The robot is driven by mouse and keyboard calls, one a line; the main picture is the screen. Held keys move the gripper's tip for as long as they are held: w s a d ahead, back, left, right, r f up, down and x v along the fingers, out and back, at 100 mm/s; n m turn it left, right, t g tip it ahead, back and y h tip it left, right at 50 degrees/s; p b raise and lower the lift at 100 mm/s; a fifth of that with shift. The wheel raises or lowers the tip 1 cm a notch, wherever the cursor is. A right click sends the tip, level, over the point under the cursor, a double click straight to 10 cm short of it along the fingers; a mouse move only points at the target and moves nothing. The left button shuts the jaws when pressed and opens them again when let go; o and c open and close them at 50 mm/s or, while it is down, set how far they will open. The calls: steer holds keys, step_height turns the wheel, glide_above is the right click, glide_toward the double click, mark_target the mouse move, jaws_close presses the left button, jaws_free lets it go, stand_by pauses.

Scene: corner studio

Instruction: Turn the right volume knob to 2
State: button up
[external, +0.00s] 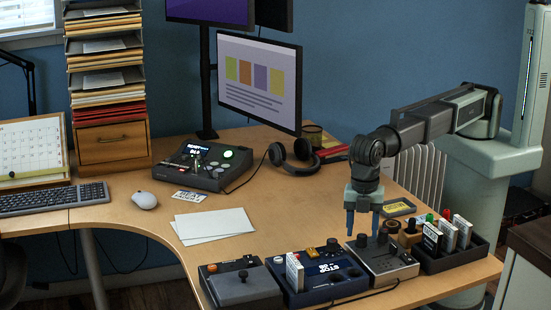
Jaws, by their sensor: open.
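My gripper (362,232) points straight down, its two blue fingers apart and empty, over the back of a grey control box (392,272) at the table's front right. A dark round knob (361,240) shows just below and between the fingertips. Whether the fingers touch it or stand around it I cannot tell. Another dark knob shape (382,237) shows just right of the fingers, partly hidden. Small controls lie on the box's front face, too small to read. No number scale for a volume knob is legible.
Left of the grey box stand a blue console (330,287) with knobs and a white upright cartridge, and a dark joystick box (240,287). To the right, a black tray (460,257) holds several upright cartridges. Headphones (293,157) and a monitor stand behind. Paper sheets (214,226) lie left.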

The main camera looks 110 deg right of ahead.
steer(key=shift+f, duration=0.75)
jaws_close()
